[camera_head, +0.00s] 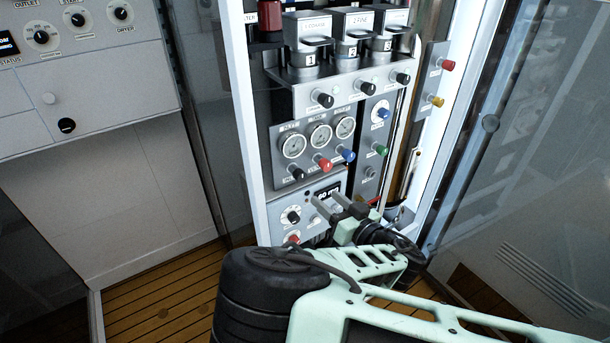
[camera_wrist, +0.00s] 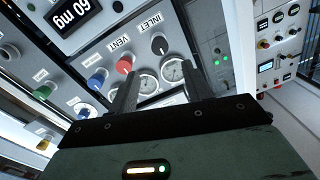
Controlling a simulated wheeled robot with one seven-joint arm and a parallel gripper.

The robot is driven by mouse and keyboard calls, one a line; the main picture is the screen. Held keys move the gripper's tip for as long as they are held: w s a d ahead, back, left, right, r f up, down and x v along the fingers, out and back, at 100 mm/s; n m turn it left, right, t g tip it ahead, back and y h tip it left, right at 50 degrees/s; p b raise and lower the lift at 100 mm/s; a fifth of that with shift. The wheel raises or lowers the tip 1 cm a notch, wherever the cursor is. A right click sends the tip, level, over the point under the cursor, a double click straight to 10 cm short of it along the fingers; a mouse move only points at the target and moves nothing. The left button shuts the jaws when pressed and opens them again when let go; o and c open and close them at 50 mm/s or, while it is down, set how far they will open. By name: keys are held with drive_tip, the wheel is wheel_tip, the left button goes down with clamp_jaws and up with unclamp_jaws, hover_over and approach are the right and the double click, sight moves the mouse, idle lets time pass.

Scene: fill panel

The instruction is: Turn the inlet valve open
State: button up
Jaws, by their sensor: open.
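The inlet valve is a black knob (camera_wrist: 158,45) under the label INLET in the wrist view. In the head view, a black knob (camera_head: 297,174) sits at the left end of the row below the gauges. A red VENT knob (camera_wrist: 124,65) is beside it. My gripper (camera_head: 326,198) is low in front of the panel, below and right of the black knob in the head view. In the wrist view its two fingers (camera_wrist: 162,85) are spread, with nothing between them. The black knob lies beyond the fingertips, apart from them.
Gauges (camera_head: 320,137) sit above the knob row. A blue knob (camera_head: 347,155) and a green knob (camera_head: 380,149) are to the right. A display box (camera_head: 324,191) with a small dial is below. A white frame post (camera_head: 251,120) bounds the panel's left.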

sight(303, 178)
drive_tip(key=p+x, duration=0.2)
drive_tip(key=x, duration=0.8)
drive_tip(key=shift+w+a, duration=0.15)
drive_tip(key=shift+w, duration=0.05)
drive_tip(key=c, duration=1)
